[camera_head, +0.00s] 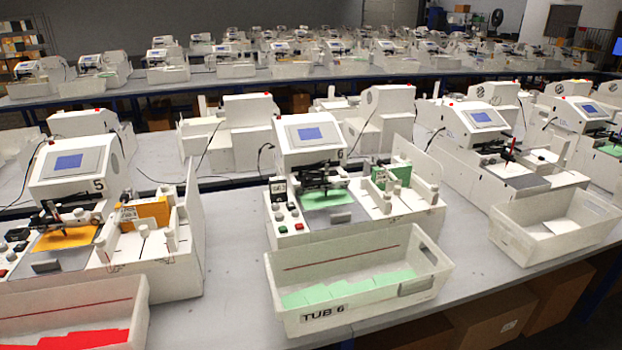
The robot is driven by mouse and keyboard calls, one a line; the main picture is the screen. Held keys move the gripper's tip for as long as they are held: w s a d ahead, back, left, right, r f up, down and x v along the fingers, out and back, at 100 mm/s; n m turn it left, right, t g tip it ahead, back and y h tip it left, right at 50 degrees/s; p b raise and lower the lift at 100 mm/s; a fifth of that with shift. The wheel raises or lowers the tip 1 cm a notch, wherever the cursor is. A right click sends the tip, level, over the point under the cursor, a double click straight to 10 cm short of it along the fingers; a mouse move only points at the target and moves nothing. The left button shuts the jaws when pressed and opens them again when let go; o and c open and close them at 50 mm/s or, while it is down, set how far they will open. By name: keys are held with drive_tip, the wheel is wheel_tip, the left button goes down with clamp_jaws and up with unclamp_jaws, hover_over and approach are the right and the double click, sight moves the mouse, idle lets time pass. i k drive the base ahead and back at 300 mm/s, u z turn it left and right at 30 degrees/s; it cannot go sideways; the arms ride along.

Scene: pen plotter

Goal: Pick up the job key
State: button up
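I cannot pick out the job key with certainty. A small dark block with a pale face (278,190) stands upright at the left front of plotter 6 (312,135), above its red and green buttons; I cannot tell if it is the key. Plotter 6 has a blue screen, a dark pen carriage (322,178) and a green card (326,199) on its bed. A stack of green cards (398,174) stands in the holder at its right. My gripper is not in view.
An open white tub (327,315) marked TUB 6 holds green cards at the table's front edge. Plotter 5 (70,162) with orange cards stands left, above a tub of red cards (70,342). Another plotter (484,118) and tub (500,232) stand right. Grey table (232,225) shows between machines.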

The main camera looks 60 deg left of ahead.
sight(277, 185)
drive_tip(key=i, duration=1.9)
drive_tip(key=u, duration=3.95)
